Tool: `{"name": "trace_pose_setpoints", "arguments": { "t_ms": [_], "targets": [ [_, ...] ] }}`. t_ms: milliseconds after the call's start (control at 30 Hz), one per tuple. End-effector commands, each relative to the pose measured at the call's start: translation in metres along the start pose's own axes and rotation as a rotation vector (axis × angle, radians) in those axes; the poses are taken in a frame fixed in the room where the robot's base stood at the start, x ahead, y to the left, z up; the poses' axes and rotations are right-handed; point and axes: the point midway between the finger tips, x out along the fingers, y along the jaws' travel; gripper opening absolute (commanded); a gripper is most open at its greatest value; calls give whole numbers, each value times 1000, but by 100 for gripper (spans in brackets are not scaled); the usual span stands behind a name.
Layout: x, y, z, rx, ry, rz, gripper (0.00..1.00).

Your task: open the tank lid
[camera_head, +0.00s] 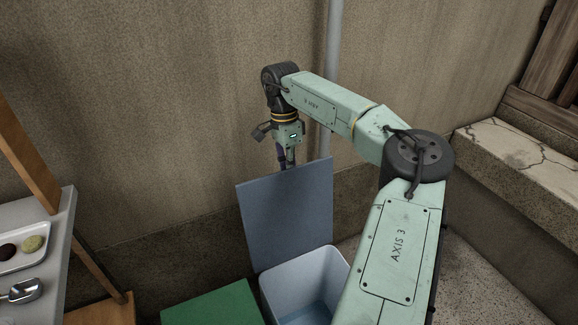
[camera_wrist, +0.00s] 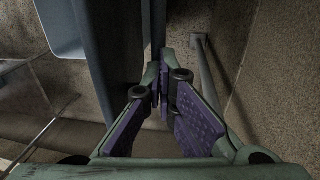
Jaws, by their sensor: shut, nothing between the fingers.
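The tank (camera_head: 303,285) is a pale blue-white open box at the bottom middle of the head view. Its blue-grey lid (camera_head: 288,215) stands raised, nearly upright, at the tank's back edge, and the tank's inside shows. My gripper (camera_head: 287,165) points down at the lid's top edge, partly hidden behind it. In the wrist view my gripper (camera_wrist: 164,78) is shut with nothing between its fingers. The lid (camera_wrist: 98,50) shows there as a dark blue panel just left of the fingers; I cannot tell whether they touch. Part of the tank (camera_wrist: 62,28) shows at the upper left.
A green lid or box top (camera_head: 213,306) lies left of the tank. A counter (camera_head: 50,250) with a white tray (camera_head: 38,258) and a metal scoop (camera_head: 22,291) stands at the left. A wall and a grey pipe (camera_head: 333,60) rise behind; a cracked stone ledge (camera_head: 525,160) is at the right.

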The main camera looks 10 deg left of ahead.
Motion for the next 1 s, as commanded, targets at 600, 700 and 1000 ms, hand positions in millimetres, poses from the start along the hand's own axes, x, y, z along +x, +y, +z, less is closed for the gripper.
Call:
{"name": "trace_pose_setpoints", "arguments": {
  "t_ms": [600, 700, 1000],
  "targets": [
    [33, 4, 6, -8, -16, 43, 31],
    [33, 4, 6, -8, -15, 42, 38],
    [32, 4, 5, -7, -13, 42, 70]
  ]
}}
